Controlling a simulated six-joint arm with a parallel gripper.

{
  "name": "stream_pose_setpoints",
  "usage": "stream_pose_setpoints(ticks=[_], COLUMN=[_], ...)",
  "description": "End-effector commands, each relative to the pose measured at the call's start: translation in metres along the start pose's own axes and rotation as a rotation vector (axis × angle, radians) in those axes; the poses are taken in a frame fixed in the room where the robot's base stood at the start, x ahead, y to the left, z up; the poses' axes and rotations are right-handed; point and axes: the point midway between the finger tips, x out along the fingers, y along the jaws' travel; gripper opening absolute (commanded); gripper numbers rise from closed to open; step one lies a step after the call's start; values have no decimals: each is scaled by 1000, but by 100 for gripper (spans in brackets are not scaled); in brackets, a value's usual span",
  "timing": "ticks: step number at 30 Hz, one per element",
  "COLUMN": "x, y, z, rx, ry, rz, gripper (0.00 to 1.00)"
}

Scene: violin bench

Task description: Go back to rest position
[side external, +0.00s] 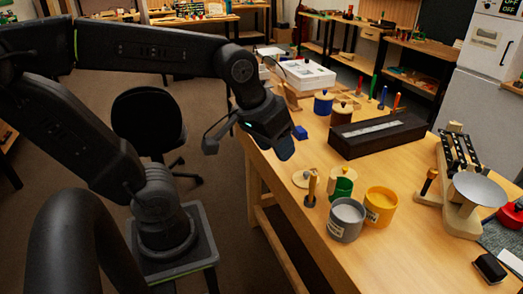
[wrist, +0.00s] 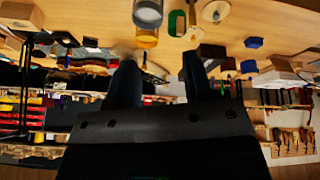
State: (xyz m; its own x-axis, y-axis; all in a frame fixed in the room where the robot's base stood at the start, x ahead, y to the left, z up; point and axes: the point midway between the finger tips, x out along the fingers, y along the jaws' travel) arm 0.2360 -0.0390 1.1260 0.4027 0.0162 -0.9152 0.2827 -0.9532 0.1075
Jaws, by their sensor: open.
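My gripper (side external: 278,145) is raised above the left edge of the wooden workbench (side external: 400,245) in the side view. In the wrist view its two dark fingers (wrist: 159,75) are spread apart with nothing between them. A grey pot (side external: 346,221), a yellow pot (side external: 381,205) and a green pot (side external: 341,188) stand on the bench below and to the right of it. A round wooden lid (side external: 303,178) lies beside a wooden-handled tool (side external: 312,188). The gripper touches none of these.
A long dark box (side external: 377,135) lies across the bench. A balance scale (side external: 478,190) stands at the right. A blue block (side external: 300,132) sits near the bench edge, close to my gripper in the picture. A black chair (side external: 150,122) stands on open floor at left.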

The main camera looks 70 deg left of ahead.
Motion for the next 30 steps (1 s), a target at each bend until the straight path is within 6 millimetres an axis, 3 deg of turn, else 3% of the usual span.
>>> stream_pose_setpoints(ticks=[3, 7, 30], x=[-8, -10, -10], y=[0, 0, 0], z=[21, 32, 32], rx=[189, 291, 306], ry=[50, 72, 74], rz=[21, 28, 28], gripper=[46, 46, 46])
